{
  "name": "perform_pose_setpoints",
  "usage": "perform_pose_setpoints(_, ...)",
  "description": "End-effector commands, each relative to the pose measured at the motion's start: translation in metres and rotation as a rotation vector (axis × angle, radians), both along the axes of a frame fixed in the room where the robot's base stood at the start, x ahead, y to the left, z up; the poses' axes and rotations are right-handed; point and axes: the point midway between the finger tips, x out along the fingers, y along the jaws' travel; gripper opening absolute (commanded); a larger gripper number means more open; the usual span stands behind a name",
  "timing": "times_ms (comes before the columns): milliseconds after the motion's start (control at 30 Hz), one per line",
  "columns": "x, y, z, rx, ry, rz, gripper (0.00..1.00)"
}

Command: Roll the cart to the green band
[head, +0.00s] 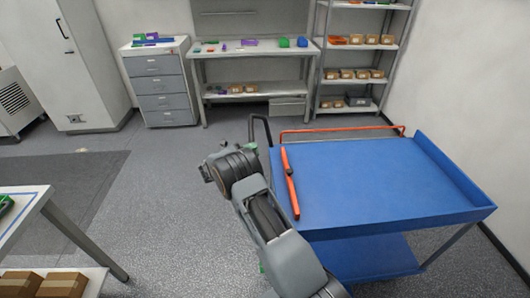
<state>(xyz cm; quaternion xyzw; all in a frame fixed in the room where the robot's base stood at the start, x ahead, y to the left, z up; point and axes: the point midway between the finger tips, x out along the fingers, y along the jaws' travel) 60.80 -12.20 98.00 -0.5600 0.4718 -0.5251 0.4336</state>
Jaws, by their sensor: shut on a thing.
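The blue cart (375,180) stands at the right, with a flat raised-edge top and a lower shelf.
An orange bar (290,182) lies along the cart top's left side. A white table (30,207) stands at the left. A drawer cabinet (159,88), a workbench (225,53) and a shelf rack (325,55) line the far wall. Grey floor (165,195) is clear between.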

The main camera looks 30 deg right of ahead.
Motion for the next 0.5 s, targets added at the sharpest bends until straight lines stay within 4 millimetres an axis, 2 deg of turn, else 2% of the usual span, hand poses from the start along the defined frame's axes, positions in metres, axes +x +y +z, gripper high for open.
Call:
perform_pose_setpoints(33, 0.004, 0.011, -0.002, 0.002, 0.001, 0.008, 0.00)
perform_pose_setpoints(200, 0.011, 0.030, -0.001, 0.002, 0.003, 0.016, 0.00)
perform_pose_setpoints(500, 0.014, 0.035, 0.000, 0.002, 0.003, 0.009, 0.00)
